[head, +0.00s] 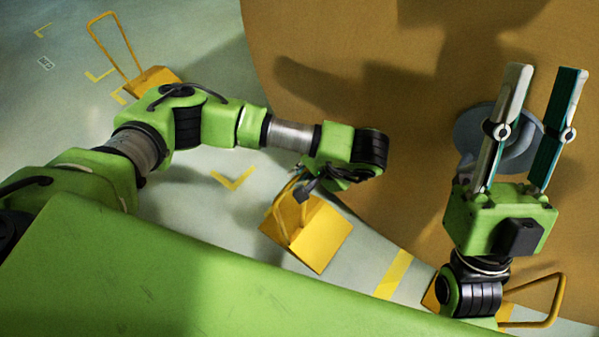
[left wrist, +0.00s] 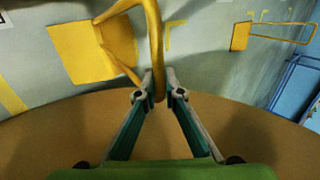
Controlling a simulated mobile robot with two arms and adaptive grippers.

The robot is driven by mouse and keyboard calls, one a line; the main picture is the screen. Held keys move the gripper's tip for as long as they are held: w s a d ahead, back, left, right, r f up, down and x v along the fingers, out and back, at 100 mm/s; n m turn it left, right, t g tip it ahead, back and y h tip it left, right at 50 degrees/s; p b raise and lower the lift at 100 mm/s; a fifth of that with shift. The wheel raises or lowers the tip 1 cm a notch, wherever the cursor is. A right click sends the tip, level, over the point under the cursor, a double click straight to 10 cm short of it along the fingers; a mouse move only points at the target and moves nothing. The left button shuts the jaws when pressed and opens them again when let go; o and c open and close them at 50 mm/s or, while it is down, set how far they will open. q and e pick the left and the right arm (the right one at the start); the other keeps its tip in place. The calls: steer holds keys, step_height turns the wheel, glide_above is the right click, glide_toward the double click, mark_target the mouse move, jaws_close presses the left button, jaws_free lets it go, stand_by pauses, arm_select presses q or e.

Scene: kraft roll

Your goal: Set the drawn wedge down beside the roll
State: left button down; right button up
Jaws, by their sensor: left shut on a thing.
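A yellow wedge (head: 318,235) with a bent bar handle hangs at or stands below my left gripper (head: 302,188), close beside the big brown roll (head: 340,60). In the left wrist view my left gripper (left wrist: 157,82) is shut on the handle of this wedge (left wrist: 85,52). The roll (left wrist: 40,145) fills the lower part of that view. I cannot tell whether the wedge touches the floor. My right gripper (head: 545,78) is open and empty, its fingers pointing up in front of the roll's grey core (head: 470,130).
Another yellow wedge (head: 152,80) with a long handle stands on the floor at upper left. A third wedge (head: 432,292) is partly hidden by my right arm at lower right. Yellow corner marks (head: 235,180) and a stripe (head: 394,273) mark the floor. A blue structure (left wrist: 296,85) stands at right.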

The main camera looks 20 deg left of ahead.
arm_select(q)
steer(key=c, duration=2.1)
jaws_free()
steer(key=shift+r, duration=0.1)
steer(key=shift+s, duration=0.1)
steer(key=v, duration=1.2)
